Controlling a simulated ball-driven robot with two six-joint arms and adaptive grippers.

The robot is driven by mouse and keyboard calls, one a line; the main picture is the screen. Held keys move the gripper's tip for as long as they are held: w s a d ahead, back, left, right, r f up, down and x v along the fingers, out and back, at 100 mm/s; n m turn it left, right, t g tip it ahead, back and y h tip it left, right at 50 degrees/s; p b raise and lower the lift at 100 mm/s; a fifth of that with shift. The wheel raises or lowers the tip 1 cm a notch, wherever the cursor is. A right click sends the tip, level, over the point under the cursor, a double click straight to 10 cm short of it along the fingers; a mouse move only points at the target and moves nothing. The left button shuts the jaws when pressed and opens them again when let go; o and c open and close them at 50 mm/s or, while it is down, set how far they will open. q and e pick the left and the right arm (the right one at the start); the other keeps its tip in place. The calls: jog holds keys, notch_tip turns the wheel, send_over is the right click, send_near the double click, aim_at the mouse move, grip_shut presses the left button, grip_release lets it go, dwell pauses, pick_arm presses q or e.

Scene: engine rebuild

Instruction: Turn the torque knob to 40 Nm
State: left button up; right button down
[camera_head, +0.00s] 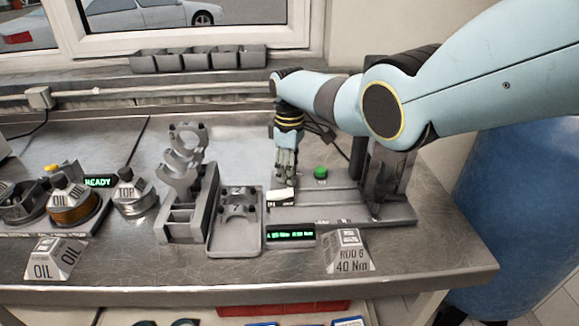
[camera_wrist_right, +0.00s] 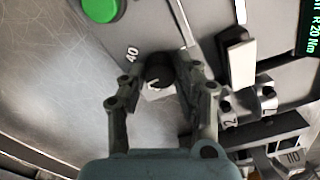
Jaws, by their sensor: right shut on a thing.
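The torque knob (camera_wrist_right: 159,73) is a small dark round knob, seen between my right gripper's fingers in the right wrist view. A printed "40" mark (camera_wrist_right: 132,54) sits on the panel up and left of it. My right gripper (camera_wrist_right: 160,84) is shut on the knob. In the head view the right gripper (camera_head: 285,178) reaches down to the grey tester base (camera_head: 350,207), and its fingers hide the knob. A display (camera_head: 290,234) with green text stands at the base's front left; in the wrist view the display (camera_wrist_right: 312,30) partly reads "20 Nm". My left gripper is not in view.
A green button (camera_head: 320,173) is right of my gripper. A white block (camera_head: 281,196) stands just in front of it. A tray with metal caps (camera_head: 236,245) and a rod stand (camera_head: 180,231) are left. A "ROD 6 40 Nm" sign (camera_head: 348,252) stands at the front.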

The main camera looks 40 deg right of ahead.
jog(key=m, duration=0.5)
jog(key=shift+m+p, duration=0.3)
jog(key=shift+p, duration=0.1)
jog(key=m, duration=0.4)
jog(key=shift+s+m, duration=0.1)
jog(key=shift+m, duration=0.3)
jog(key=c, duration=1)
grip_release()
jog(key=shift+o, duration=0.2)
jog(key=shift+r, duration=0.55)
notch_tip(320, 180, up, 11)
